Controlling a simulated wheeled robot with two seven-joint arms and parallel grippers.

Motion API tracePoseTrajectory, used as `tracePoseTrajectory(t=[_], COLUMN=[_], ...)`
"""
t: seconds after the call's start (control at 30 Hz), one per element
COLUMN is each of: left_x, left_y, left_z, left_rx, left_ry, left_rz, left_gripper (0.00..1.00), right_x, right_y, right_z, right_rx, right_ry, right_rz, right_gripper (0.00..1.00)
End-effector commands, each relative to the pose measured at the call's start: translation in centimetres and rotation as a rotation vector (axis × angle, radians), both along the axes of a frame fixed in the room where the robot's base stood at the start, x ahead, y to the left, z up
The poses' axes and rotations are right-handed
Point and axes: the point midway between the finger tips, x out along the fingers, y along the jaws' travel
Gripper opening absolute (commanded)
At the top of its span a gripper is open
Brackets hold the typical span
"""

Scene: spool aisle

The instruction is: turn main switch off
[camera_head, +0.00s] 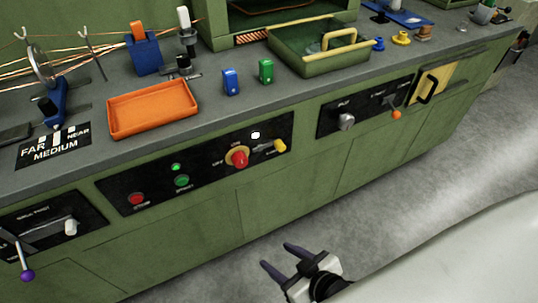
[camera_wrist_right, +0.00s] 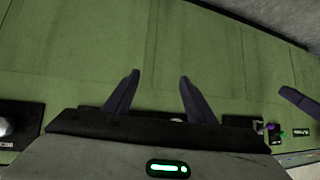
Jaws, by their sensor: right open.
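The main switch appears to be a red rotary knob (camera_head: 239,157) on a yellow plate, on a black panel (camera_head: 200,170) in the green cabinet front. Small labels stand around it, one reading OFF at its left; its exact setting is too small to tell. My right gripper (camera_head: 277,255) is open and empty, below and apart from the panel, in front of the lower cabinet. In the right wrist view its two fingers (camera_wrist_right: 160,76) are spread over plain green cabinet doors. A dark finger-like piece at that view's right edge, probably my left gripper (camera_wrist_right: 300,103), is cut off.
Beside the knob sit a yellow-tipped lever (camera_head: 279,146), a green button (camera_head: 181,181) and a red button (camera_head: 136,199). A purple-balled lever (camera_head: 27,275) and an orange-balled lever (camera_head: 396,114) stick out. An orange tray (camera_head: 152,108) stands on the counter. Floor in front is clear.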

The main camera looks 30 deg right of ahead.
Motion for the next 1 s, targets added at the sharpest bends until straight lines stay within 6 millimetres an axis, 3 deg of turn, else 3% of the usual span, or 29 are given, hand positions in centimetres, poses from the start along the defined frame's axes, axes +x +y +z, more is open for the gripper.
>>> tracePoseTrajectory(t=[0.03,0.1,0.2,0.3,0.4,0.6,0.77,1.0], left_x=[-0.3,-0.5,-0.1,0.1,0.2,0.4,0.5,0.6], left_y=[-0.3,-0.7,-1.1,-1.5,-1.8,-2.1,-2.2,-2.4], left_z=[-2.7,-4.1,-6.3,-8.0,-9.2,-10.0,-9.9,-10.3], left_rx=[-0.009,-0.028,-0.046,-0.064,-0.081,-0.097,-0.1,-0.098], left_ry=[0.007,0.002,-0.012,-0.023,-0.031,-0.041,-0.041,-0.026], left_rz=[0.002,0.003,0.004,0.005,0.006,0.006,0.004,-0.006], left_gripper=[0.31,0.31,0.31,0.31,0.31,0.31,0.31,0.31], right_x=[2.1,5.0,8.8,11.4,12.7,13.4,14.4,18.4], right_y=[0.1,0.2,0.1,-0.3,-0.8,-1.3,-1.3,-0.9], right_z=[-1.6,-1.7,-0.8,0.8,2.5,4.9,6.1,7.8], right_rx=[0.003,0.0,-0.011,-0.03,-0.05,-0.075,-0.08,-0.079], right_ry=[-0.084,-0.229,-0.457,-0.671,-0.85,-1.052,-1.086,-1.085], right_rz=[-0.001,-0.002,-0.014,-0.035,-0.06,-0.096,-0.103,-0.103], right_gripper=[0.51,0.51,0.51,0.51,0.51,0.51,0.51,0.51])
